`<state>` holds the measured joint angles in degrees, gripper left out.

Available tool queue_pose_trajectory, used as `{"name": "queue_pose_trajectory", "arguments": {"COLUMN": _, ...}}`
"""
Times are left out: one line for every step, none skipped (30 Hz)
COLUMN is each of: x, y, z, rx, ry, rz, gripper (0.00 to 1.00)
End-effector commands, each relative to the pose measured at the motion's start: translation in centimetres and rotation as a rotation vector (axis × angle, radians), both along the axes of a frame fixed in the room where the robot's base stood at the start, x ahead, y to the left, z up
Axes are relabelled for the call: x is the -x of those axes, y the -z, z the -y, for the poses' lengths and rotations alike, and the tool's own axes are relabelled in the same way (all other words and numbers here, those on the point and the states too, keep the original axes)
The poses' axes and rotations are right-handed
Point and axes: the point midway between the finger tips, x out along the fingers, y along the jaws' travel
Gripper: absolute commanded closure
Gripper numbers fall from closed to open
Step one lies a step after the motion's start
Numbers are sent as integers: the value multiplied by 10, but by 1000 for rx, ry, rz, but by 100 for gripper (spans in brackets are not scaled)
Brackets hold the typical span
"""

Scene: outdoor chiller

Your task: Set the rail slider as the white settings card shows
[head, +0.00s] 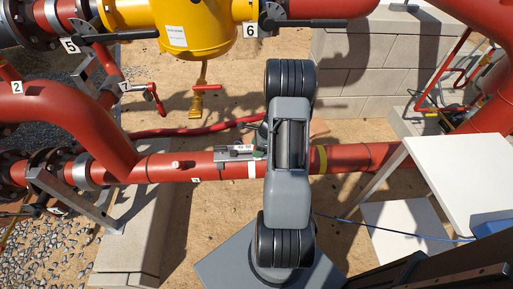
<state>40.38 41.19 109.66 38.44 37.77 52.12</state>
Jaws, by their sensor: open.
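A small grey fitting (235,154) with a pale label on top sits on the horizontal red pipe, just left of my grey arm. It may be the rail slider, but it is too small to tell its setting. A small green part (257,153) shows at its right end, beside my arm. My arm stands across the pipe and hides what lies behind it. My gripper cannot be made out. No settings card can be made out for sure; a white label (176,36) with unreadable text is on the yellow vessel (200,20).
Red pipes (70,112) with numbered tags run across the left and top. A small red-handled valve (152,92) stands at left. White tables (470,160) stand at right, by a block wall (365,75). Sandy ground lies between, with gravel (45,255) at lower left.

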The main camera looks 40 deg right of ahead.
Motion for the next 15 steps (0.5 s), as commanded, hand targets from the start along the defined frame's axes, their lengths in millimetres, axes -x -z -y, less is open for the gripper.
{"name": "queue_pose_trajectory", "arguments": {"x": 0, "y": 0, "z": 0, "rx": 0, "ry": -1, "rz": 0, "gripper": 41}}
{"name": "queue_pose_trajectory", "arguments": {"x": 0, "y": 0, "z": -1, "rx": -1, "ry": -2, "rz": -1, "gripper": 41}}
{"name": "queue_pose_trajectory", "arguments": {"x": 0, "y": 0, "z": -1, "rx": -1, "ry": -2, "rz": -1, "gripper": 41}}
{"name": "queue_pose_trajectory", "arguments": {"x": 0, "y": 0, "z": -1, "rx": -1, "ry": -2, "rz": -1, "gripper": 41}}
{"name": "queue_pose_trajectory", "arguments": {"x": 0, "y": 0, "z": -1, "rx": -1, "ry": -2, "rz": -1, "gripper": 41}}
{"name": "queue_pose_trajectory", "arguments": {"x": 0, "y": 0, "z": -1, "rx": -1, "ry": -2, "rz": -1, "gripper": 41}}
{"name": "queue_pose_trajectory", "arguments": {"x": 0, "y": 0, "z": -1, "rx": -1, "ry": -2, "rz": -1, "gripper": 41}}
{"name": "queue_pose_trajectory", "arguments": {"x": 1, "y": -1, "z": 0, "rx": -1, "ry": -2, "rz": -1, "gripper": 41}}
{"name": "queue_pose_trajectory", "arguments": {"x": 1, "y": -4, "z": 1, "rx": -2, "ry": -2, "rz": -1, "gripper": 41}}
{"name": "queue_pose_trajectory", "arguments": {"x": 1, "y": -6, "z": 1, "rx": -1, "ry": -2, "rz": 0, "gripper": 41}}
{"name": "queue_pose_trajectory", "arguments": {"x": 2, "y": -10, "z": 3, "rx": -1, "ry": -2, "rz": 0, "gripper": 41}}
{"name": "queue_pose_trajectory", "arguments": {"x": 3, "y": -15, "z": 4, "rx": 0, "ry": -2, "rz": 1, "gripper": 41}}
{"name": "queue_pose_trajectory", "arguments": {"x": 4, "y": -19, "z": 6, "rx": 1, "ry": -1, "rz": 1, "gripper": 41}}
{"name": "queue_pose_trajectory", "arguments": {"x": 5, "y": -25, "z": 8, "rx": 1, "ry": 0, "rz": 2, "gripper": 41}}
{"name": "queue_pose_trajectory", "arguments": {"x": 7, "y": -32, "z": 10, "rx": 2, "ry": -1, "rz": 2, "gripper": 41}}
